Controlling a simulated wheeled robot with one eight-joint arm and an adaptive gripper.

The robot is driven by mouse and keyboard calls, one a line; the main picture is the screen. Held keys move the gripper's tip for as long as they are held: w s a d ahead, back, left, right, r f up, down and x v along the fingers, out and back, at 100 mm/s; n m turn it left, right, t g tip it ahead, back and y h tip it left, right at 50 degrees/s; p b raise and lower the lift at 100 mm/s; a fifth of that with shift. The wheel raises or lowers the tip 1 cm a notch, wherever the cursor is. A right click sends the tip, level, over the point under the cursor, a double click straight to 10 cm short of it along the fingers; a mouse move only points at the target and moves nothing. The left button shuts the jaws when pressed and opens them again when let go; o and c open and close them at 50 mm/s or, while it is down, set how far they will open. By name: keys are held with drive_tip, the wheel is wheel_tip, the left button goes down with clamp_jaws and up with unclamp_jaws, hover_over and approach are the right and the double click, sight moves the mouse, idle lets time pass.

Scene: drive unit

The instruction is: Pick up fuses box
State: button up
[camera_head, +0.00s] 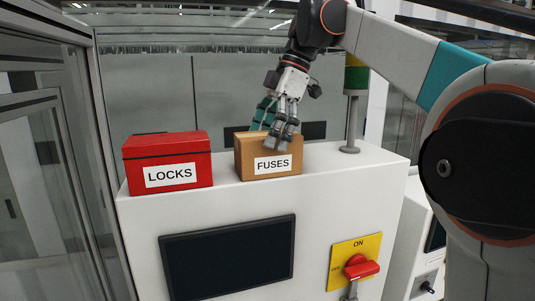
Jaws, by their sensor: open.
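The fuses box (251,167) is a brown box with a white FUSES label on its front. It stands upright on top of the white cabinet (340,168). My gripper (273,128) points down from above and is open. Its fingers are at the box's top, with one finger overlapping the front face above the label and another toward the back left. Part of the box's top edge is hidden by the fingers. I cannot tell whether the fingers touch the box.
A red LOCKS box (168,161) stands to the left, with a narrow gap. A stack light pole (354,110) stands to the right behind. The cabinet front carries a dark screen (228,262) and a red switch on a yellow plate (342,259). A glass frame is at left.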

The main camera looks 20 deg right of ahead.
drive_tip(key=shift+f, duration=0.25)
idle(0.3)
drive_tip(key=c, duration=1.4)
